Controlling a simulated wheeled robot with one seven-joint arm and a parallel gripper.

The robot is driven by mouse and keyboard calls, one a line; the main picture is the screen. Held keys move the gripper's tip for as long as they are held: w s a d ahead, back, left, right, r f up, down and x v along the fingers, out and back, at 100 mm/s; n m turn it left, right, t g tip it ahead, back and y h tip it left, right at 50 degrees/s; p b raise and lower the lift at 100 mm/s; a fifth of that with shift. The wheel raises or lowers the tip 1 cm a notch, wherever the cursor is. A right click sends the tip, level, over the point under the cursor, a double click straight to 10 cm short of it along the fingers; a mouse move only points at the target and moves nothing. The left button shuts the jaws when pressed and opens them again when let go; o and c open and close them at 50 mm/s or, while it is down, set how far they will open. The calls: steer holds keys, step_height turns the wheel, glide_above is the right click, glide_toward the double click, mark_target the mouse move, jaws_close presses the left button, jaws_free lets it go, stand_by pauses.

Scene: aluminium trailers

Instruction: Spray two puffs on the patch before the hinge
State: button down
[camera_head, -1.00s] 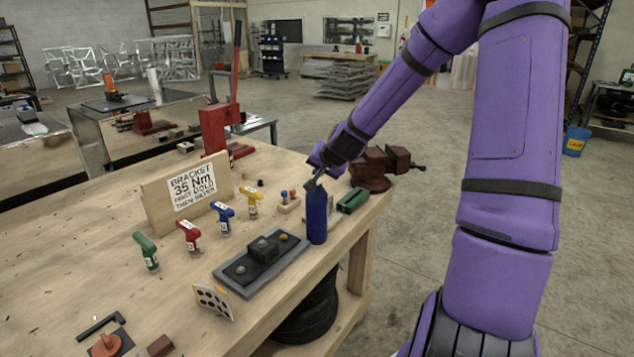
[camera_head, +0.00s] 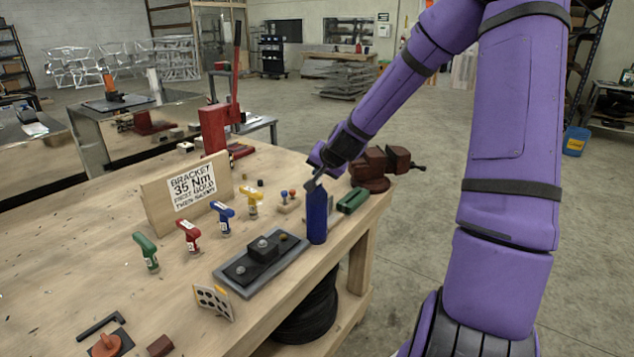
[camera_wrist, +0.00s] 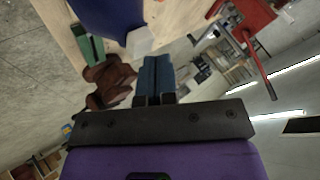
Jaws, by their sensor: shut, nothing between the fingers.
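A blue spray can (camera_head: 317,218) stands upright near the right edge of the wooden bench; its blue body also shows at the top of the wrist view (camera_wrist: 112,14). My gripper (camera_head: 315,184) is at the can's top, with its fingers together and nothing between them. In the wrist view, my gripper (camera_wrist: 156,68) points towards the can. I cannot tell whether the fingertips touch the can's top. A grey plate (camera_head: 234,284) with a dark stepped block (camera_head: 262,250) and round bolt heads lies left of the can. I cannot make out which part is the hinge or patch.
A green block (camera_head: 353,200) and a red-brown vise (camera_head: 372,168) are right of the can.

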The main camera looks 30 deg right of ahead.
mark_target(319, 179)
steer(key=shift+f, duration=0.15)
stand_by(0.4)
steer(key=shift+f, duration=0.3)
stand_by(0.3)
steer(key=shift+r, duration=0.45)
steer(key=shift+r, duration=3)
steer(key=shift+a, duration=0.1)
